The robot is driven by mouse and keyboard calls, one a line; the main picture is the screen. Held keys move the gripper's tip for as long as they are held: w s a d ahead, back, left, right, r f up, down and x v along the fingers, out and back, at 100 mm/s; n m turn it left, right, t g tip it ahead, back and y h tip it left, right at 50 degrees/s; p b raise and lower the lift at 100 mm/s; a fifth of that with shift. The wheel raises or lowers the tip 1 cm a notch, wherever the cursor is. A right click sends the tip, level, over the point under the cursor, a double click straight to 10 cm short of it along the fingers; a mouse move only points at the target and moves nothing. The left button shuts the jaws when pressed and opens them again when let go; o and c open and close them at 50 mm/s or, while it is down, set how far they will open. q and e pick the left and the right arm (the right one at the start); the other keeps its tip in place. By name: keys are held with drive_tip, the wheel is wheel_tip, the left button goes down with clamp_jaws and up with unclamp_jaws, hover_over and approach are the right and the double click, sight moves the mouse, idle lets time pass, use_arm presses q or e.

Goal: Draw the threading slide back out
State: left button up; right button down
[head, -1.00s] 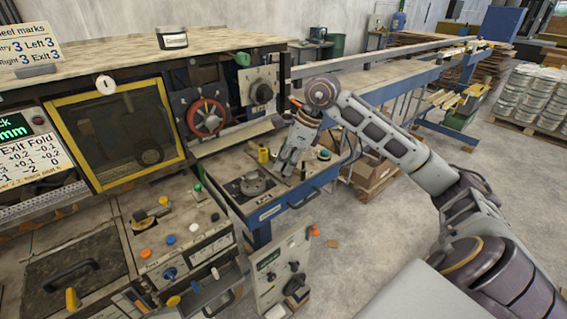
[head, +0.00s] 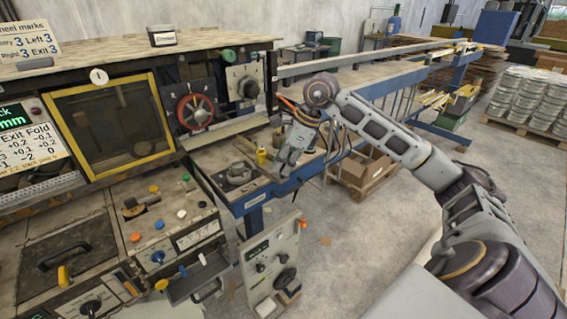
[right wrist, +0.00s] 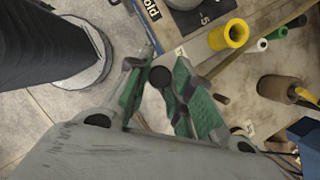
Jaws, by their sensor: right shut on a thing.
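My right gripper (head: 281,170) is over the front edge of the blue-edged bench (head: 290,185), right of a round dial (head: 238,172). In the right wrist view the green-padded fingers (right wrist: 160,82) are shut on a round black knob (right wrist: 161,77). I take this knob to be the threading slide's handle. The slide's body is mostly hidden under the gripper, so I cannot tell how far out it is. My left gripper is not in view.
A control box (head: 270,265) with knobs stands in front of the bench. A cardboard box (head: 365,177) is on the floor to the right. Open floor lies further right.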

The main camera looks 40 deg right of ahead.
drive_tip(key=c, duration=1.7)
unclamp_jaws()
drive_tip(key=shift+s, duration=0.1)
drive_tip(key=o, duration=0.4)
drive_tip(key=shift+s+d, duration=0.1)
drive_tip(key=shift+s, duration=0.15)
drive_tip(key=shift+w, duration=0.15)
drive_tip(key=shift+r, duration=0.1)
drive_tip(key=shift+v, duration=5.9)
